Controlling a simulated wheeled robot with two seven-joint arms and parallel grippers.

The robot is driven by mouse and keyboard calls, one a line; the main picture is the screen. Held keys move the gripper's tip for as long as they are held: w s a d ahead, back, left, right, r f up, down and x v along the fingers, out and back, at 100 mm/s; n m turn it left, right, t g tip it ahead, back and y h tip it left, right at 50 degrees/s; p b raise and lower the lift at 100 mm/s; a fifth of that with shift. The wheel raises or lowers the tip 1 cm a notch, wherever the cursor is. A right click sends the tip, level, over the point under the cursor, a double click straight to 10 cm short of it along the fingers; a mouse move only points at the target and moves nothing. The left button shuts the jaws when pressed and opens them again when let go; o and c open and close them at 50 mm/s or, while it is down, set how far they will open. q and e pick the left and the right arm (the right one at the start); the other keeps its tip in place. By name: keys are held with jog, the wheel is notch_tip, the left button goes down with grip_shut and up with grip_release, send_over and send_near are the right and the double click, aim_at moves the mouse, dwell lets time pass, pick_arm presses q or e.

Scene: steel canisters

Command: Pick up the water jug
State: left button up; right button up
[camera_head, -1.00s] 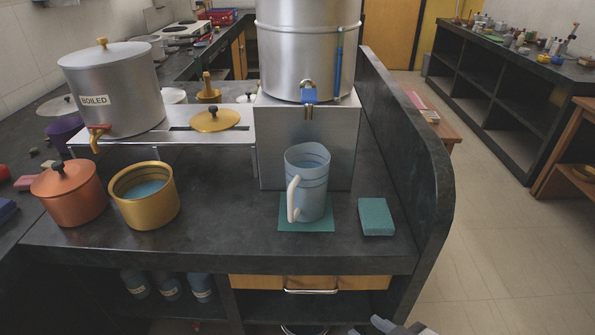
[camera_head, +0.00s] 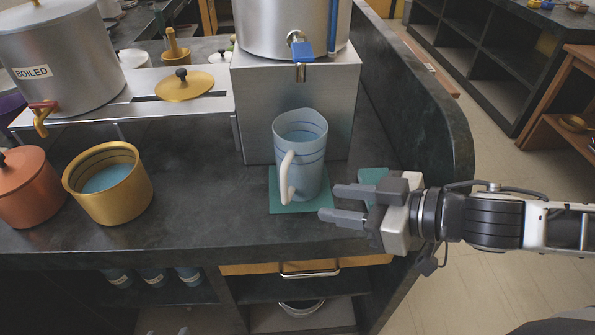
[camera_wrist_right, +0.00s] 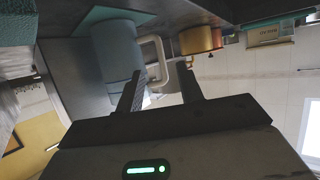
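The water jug (camera_head: 306,163) is a translucent blue-grey cup with dark rings and a white handle (camera_head: 286,178) facing the front left. It stands upright on a teal mat (camera_head: 314,207) below the tap of the large steel canister. My right gripper (camera_head: 328,202) is just right of the jug, fingers spread and pointing left toward it, with nothing between them. In the right wrist view the jug (camera_wrist_right: 108,55) and its handle (camera_wrist_right: 154,50) show beyond the two open fingers (camera_wrist_right: 160,82). My left gripper is in neither view.
A teal sponge (camera_head: 373,178) lies behind my right gripper. A gold pot (camera_head: 137,193) of water and a copper pot (camera_head: 26,190) stand left. The canister's steel stand (camera_head: 300,100) is right behind the jug. A raised dark side wall (camera_head: 425,110) bounds the counter on the right.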

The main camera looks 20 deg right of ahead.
aim_at(288, 196)
jog(key=shift+b+x, duration=0.8)
jog(key=shift+x, duration=0.5)
jog(key=shift+w+a, duration=0.1)
jog(key=shift+w, duration=0.3)
jog(key=shift+x, duration=4.9)
jog(key=shift+s+a+f, duration=0.1)
jog(key=shift+s+f, duration=0.05)
jog(key=shift+f, duration=0.05)
grip_shut()
jog(key=shift+r, duration=0.2)
